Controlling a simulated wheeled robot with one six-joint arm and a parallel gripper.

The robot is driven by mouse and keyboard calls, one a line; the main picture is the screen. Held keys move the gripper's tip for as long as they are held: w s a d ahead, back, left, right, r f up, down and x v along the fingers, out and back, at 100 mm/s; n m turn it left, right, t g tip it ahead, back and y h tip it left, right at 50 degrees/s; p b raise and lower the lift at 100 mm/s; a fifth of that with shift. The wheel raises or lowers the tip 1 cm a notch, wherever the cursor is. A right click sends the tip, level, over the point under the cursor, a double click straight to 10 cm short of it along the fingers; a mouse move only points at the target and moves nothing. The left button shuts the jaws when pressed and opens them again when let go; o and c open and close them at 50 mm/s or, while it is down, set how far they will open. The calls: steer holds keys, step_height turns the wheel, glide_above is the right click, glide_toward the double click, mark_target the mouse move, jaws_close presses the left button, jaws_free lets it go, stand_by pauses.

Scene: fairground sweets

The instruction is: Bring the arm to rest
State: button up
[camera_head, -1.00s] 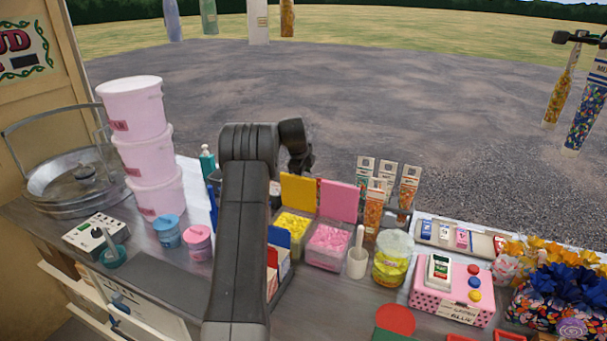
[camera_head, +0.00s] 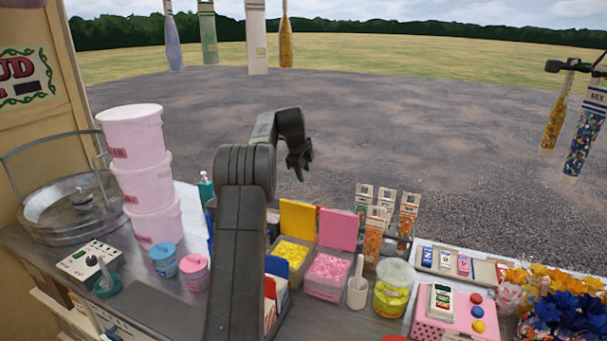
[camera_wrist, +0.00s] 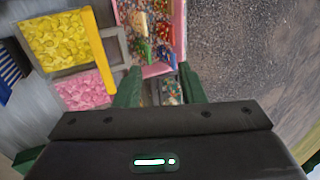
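My arm rises in the middle of the head view, bent over at the top. My gripper (camera_head: 300,172) hangs at its end, above and behind the counter, apart from everything. In the wrist view its two green fingers (camera_wrist: 161,88) stand apart with nothing held between them. Beyond the fingers the wrist view shows the counter goods from above.
Stacked pink buckets (camera_head: 140,180) and a metal pan (camera_head: 75,207) are left. Open air surrounds the gripper over the gravel.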

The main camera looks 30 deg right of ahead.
step_height(320, 180, down, 8)
steer(key=shift+f, duration=0.15)
stand_by(0.4)
